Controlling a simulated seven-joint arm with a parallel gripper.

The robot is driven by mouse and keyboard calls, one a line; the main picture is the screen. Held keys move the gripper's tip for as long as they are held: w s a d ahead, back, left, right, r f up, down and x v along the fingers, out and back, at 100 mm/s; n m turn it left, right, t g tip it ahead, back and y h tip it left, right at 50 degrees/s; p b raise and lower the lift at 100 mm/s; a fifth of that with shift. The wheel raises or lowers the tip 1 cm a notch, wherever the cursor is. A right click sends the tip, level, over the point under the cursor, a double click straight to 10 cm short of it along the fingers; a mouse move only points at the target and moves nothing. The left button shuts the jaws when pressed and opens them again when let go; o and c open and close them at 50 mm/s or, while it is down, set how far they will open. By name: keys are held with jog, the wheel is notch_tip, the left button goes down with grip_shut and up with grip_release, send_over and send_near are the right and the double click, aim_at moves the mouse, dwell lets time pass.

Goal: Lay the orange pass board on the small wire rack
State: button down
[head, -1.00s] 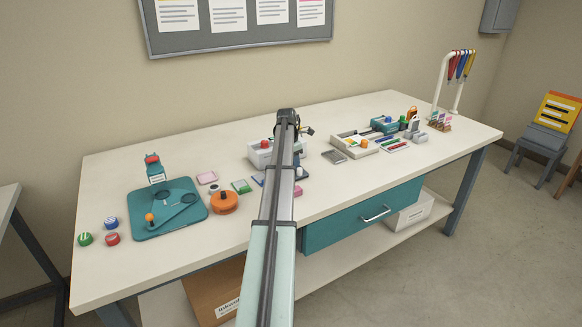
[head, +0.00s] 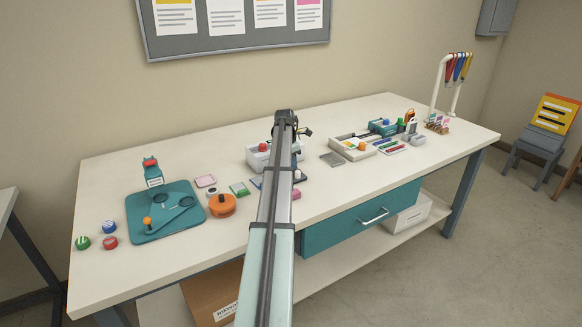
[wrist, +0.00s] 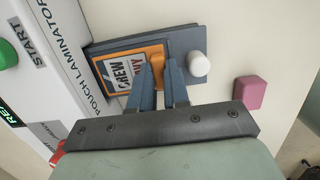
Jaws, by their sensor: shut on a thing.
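In the wrist view the orange pass board (wrist: 105,78) has an orange border, a white printed panel with "CREW" on it and an orange tab. My gripper (wrist: 158,66) is shut on that tab, with one blue finger on each side. The board lies over or just above a flat blue-grey plate (wrist: 180,42) beside the laminator; I cannot tell whether they touch. In the head view my arm hides the board and the gripper's fingers. I cannot surely make out the small wire rack; a flat grey item (head: 332,159) right of the arm may be it.
The white pouch laminator (wrist: 62,50) stands close beside the board. A white knob (wrist: 198,64) and a pink block (wrist: 250,92) are on the other side. An orange round tin (head: 222,205) and teal mat (head: 150,232) lie left. The table's front right is clear.

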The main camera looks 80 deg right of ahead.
notch_tip(320, 180, up, 8)
jog(key=shift+r, duration=0.1)
jog(key=s, duration=0.2)
send_over(338, 161)
jog(key=shift+w+a+f, duration=0.1)
jog(key=shift+a+f, duration=0.05)
jog(key=shift+f, duration=2.2)
jog(key=shift+w+a+f, duration=0.1)
jog(key=shift+f, duration=2.2)
jog(key=shift+f, duration=0.15)
